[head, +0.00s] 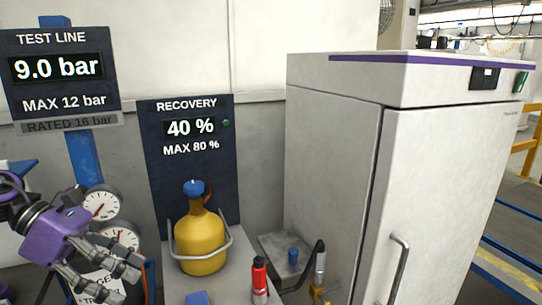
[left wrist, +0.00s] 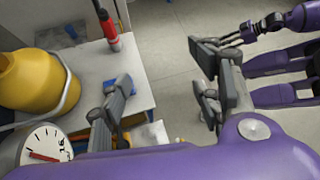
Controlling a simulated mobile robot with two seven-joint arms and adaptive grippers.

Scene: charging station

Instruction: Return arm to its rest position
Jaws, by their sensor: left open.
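My left gripper (head: 122,278) is at the lower left of the head view, in front of the pressure gauges (head: 101,203). Its fingers are apart with nothing between them. In the left wrist view the same open gripper (left wrist: 160,98) hangs above the floor, beside the bench edge. My right gripper (left wrist: 240,36) shows small at the upper right of the left wrist view; its fingers overlap my left finger, so its opening is unclear. It is not seen in the head view.
A yellow cylinder (head: 200,243) with a blue cap stands on the bench under the recovery display (head: 190,130). A red tool (head: 259,276) and a blue block (head: 198,298) are nearby. A large white cabinet (head: 450,190) stands right. Floor (left wrist: 170,50) is clear between bench and robot.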

